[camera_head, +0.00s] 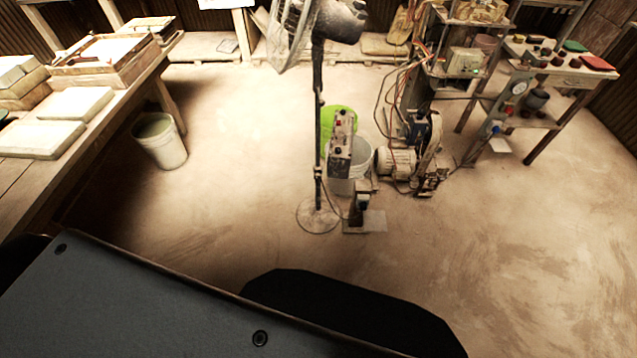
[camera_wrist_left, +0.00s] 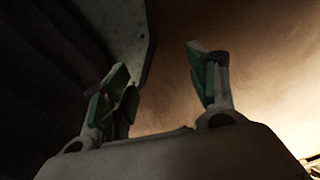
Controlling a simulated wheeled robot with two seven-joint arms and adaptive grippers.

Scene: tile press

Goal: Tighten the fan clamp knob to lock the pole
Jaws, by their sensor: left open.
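The pedestal fan (camera_head: 300,28) stands upright on the floor ahead of me, its cage partly cut off by the top edge of the head view. Its dark pole (camera_head: 318,120) runs down to a round base (camera_head: 318,216). The clamp knob is too small to make out on the pole. My left gripper (camera_wrist_left: 163,88) shows in the left wrist view with its green-padded fingers apart and nothing between them. The fan does not show in that view. Neither gripper is seen in the head view, so both are away from the fan there.
A white bucket (camera_head: 158,140) stands by the left workbench (camera_head: 120,95). Open floor lies between me and the fan. A cluttered table (camera_head: 555,75) is at the right.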

